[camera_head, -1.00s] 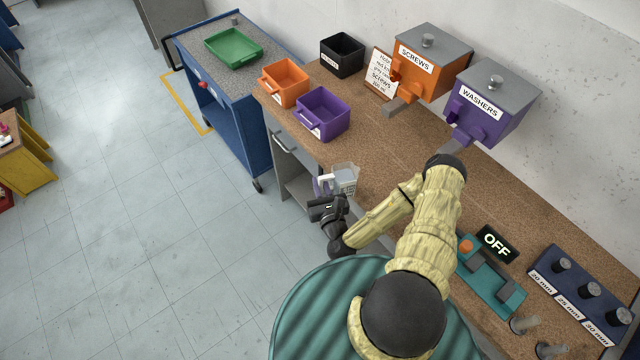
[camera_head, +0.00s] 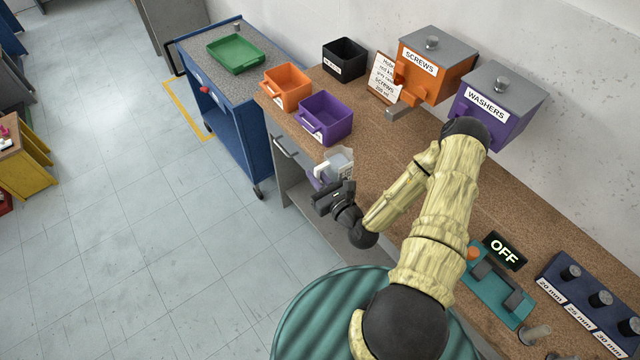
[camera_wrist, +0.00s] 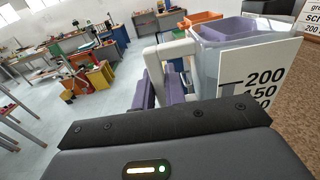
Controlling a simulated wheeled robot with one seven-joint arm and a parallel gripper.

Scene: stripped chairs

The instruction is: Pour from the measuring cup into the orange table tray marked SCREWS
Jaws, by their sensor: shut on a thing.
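The clear measuring cup (camera_head: 340,164) is held by its white handle in my gripper (camera_head: 325,180), over the front edge of the workbench. In the wrist view the cup (camera_wrist: 245,65) looks about upright, with volume marks on its side, and purple finger pads (camera_wrist: 170,85) are at its handle. What is in the cup cannot be made out. The orange table tray (camera_head: 287,85) stands on the bench beyond the cup, left of the purple tray (camera_head: 325,116). Its label is too small to read. My gripper is apart from both trays.
A black bin (camera_head: 344,59), a note board (camera_head: 384,77), the orange SCREWS dispenser (camera_head: 437,65) and purple WASHERS dispenser (camera_head: 499,103) line the wall side. A blue cart (camera_head: 232,110) with a green tray (camera_head: 236,54) stands left. The bench middle is clear.

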